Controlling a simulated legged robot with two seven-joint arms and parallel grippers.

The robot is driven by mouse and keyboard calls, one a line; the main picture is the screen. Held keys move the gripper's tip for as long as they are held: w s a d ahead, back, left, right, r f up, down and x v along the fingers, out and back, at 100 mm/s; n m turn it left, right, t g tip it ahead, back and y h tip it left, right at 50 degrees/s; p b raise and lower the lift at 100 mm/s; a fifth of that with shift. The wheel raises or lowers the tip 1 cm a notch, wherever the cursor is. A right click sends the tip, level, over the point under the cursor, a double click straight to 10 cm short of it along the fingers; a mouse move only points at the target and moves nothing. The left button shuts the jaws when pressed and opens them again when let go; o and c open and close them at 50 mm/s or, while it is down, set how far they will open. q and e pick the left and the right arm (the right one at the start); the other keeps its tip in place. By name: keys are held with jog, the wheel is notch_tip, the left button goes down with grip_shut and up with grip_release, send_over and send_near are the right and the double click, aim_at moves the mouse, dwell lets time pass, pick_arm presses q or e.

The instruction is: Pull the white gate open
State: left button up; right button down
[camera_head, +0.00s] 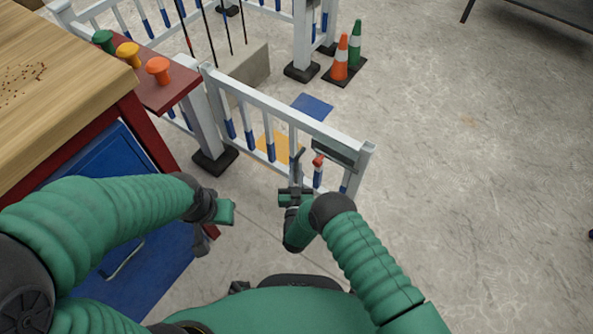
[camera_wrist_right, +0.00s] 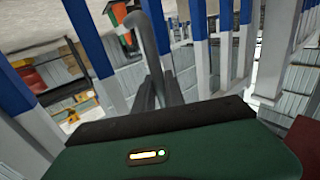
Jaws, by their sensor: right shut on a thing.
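The white gate (camera_head: 285,108) has a top rail and white bars with blue lower ends. It stands at an angle out from a white post (camera_head: 203,115), and its free end (camera_head: 364,165) reaches toward the middle right. My right gripper (camera_head: 296,178) is at the near side of the gate's bars, shut on a grey hooked handle. In the right wrist view the handle (camera_wrist_right: 150,30) rises from between the fingers (camera_wrist_right: 158,92), with the gate's blue and white bars around it. My left gripper (camera_head: 227,212) hangs apart from the gate, beside the workbench; its jaw opening is unclear.
A wooden-topped bench (camera_head: 60,70) with a blue cabinet (camera_head: 125,190) stands at left. A red shelf (camera_head: 165,88) holds green, yellow and orange knobs. Orange and green cones (camera_head: 341,58) stand beyond the gate, near another fence post (camera_head: 303,35). The floor at right is clear.

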pick_arm(q)
jog(key=shift+s, duration=0.1)
pick_arm(e)
jog(key=shift+s+a, duration=0.1)
jog(key=c, duration=1.4)
grip_release()
